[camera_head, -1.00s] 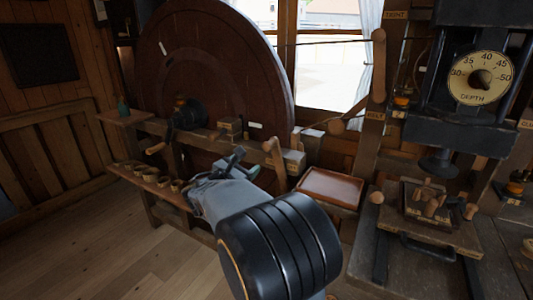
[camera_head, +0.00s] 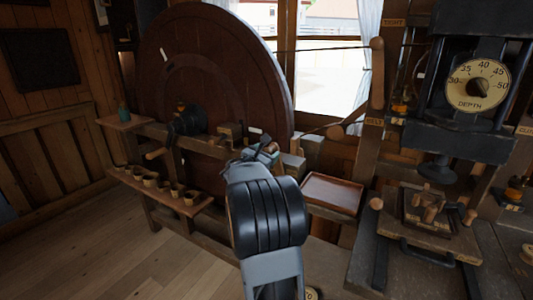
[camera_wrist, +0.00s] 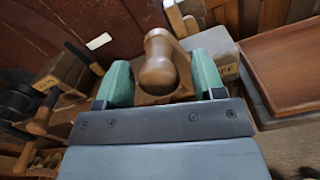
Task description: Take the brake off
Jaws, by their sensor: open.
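My gripper (camera_head: 262,152) is in front of the big wheel's lower right side in the head view. In the wrist view its two green fingers (camera_wrist: 163,78) are apart. A turned wooden lever handle with a rounded knob (camera_wrist: 158,72) shows between them, seen nearly end-on. I see no finger closed on it. In the head view my gripper and wrist cover most of this lever.
A large dark red wheel (camera_head: 205,55) stands behind. A brown tray (camera_head: 332,193) lies right of my gripper. A shelf with several small wooden cups (camera_head: 172,192) is at left. A belt lever (camera_head: 377,75) and a press with a depth dial (camera_head: 479,85) stand at right.

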